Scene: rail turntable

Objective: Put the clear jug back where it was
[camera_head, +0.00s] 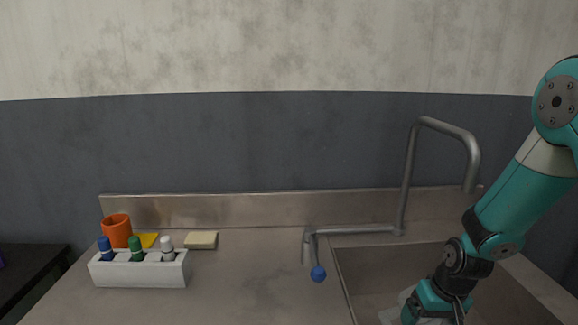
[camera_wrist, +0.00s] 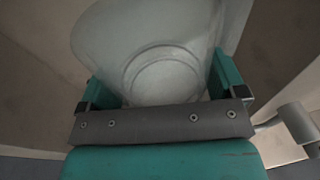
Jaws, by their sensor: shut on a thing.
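The clear jug (camera_wrist: 150,45) fills the upper middle of the wrist view, seen at close range with its round ring showing. My gripper (camera_wrist: 160,95) is shut on it, with a teal finger on each side. In the head view my gripper (camera_head: 428,312) is at the lower right, over the sink. A pale part of the jug (camera_head: 392,314) shows beside it there. The rest of the jug is hidden by my arm and cut off by the frame's bottom edge.
A grey sink (camera_head: 375,270) with a tall bent tap (camera_head: 408,170) and a blue-tipped lever (camera_head: 318,273) is at the right. A white rack (camera_head: 140,273) holds blue, green and white-capped items. An orange cup (camera_head: 116,232) and a sponge (camera_head: 201,240) stand behind it. The middle counter is clear.

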